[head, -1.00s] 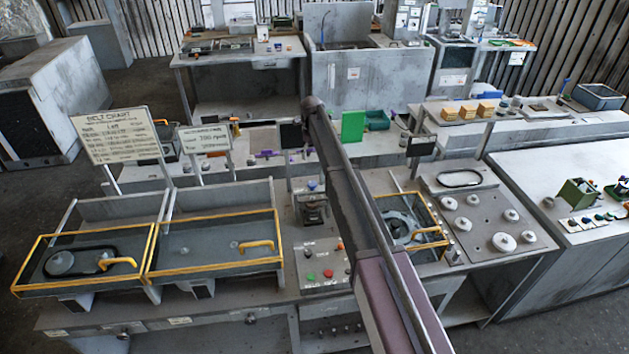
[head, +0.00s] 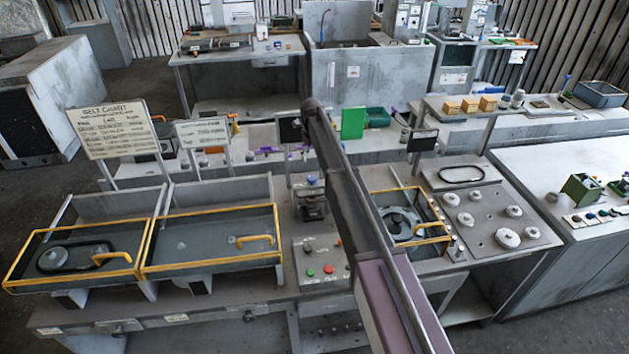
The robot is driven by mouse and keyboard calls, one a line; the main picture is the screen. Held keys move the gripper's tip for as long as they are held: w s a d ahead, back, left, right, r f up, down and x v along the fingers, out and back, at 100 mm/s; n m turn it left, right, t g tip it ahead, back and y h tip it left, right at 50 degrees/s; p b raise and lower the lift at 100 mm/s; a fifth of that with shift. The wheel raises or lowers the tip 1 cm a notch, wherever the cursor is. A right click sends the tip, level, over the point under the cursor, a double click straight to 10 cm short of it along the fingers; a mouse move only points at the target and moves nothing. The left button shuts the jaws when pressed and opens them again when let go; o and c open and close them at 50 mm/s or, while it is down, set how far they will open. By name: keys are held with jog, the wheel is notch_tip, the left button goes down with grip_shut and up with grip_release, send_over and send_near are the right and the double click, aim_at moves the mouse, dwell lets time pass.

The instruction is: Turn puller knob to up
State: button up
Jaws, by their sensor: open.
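I cannot tell which knob is the puller knob. A small control panel (head: 319,282) on the front bench carries a green button, a red button and small dark controls, too small to read. A dark device with a blue top (head: 311,203) stands behind that panel. My arm crosses the middle of the head view and covers the area right of the panel. My gripper is not in view.
Two yellow-framed trays (head: 210,270) sit left of the panel, below a belt chart sign (head: 110,131). A yellow-framed bay (head: 402,210) and a plate with several round discs (head: 488,222) lie to the right. Benches stand behind.

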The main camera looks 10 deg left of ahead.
aim_at(312, 177)
jog(key=shift+f+b, duration=4.7)
jog(key=shift+f, duration=0.3)
